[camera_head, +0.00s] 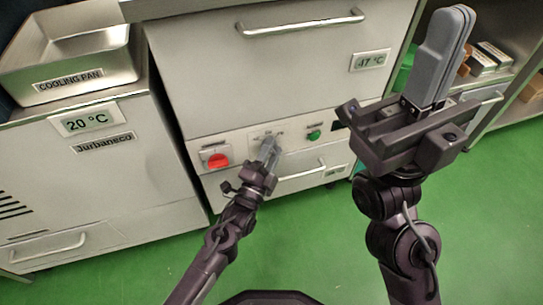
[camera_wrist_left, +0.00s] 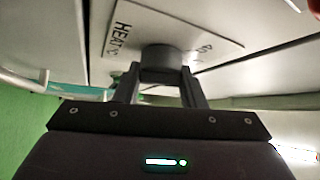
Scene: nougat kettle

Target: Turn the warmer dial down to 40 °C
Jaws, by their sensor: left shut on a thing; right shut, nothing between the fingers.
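The warmer dial (camera_wrist_left: 162,58) is a dark round knob on a light plate (camera_wrist_left: 215,32) marked HEAT °C. My left gripper (camera_head: 269,150) is at the front panel, and its fingers are shut on the dial, one on each side in the left wrist view (camera_wrist_left: 160,82). In the head view the fingers largely hide the dial, and its setting cannot be read. Part of a printed number shows beside the dial in the wrist view, but it is unclear. My right gripper (camera_head: 450,40) is shut and empty, raised in front of the cabinets at the right.
A red knob (camera_head: 218,160) is left of the dial and a green button (camera_head: 314,135) is right of it. The displays read 20 °C (camera_head: 86,122) and -17 °C (camera_head: 370,60). A drawer handle (camera_head: 300,171) lies just below the panel. The green floor (camera_head: 315,235) is clear.

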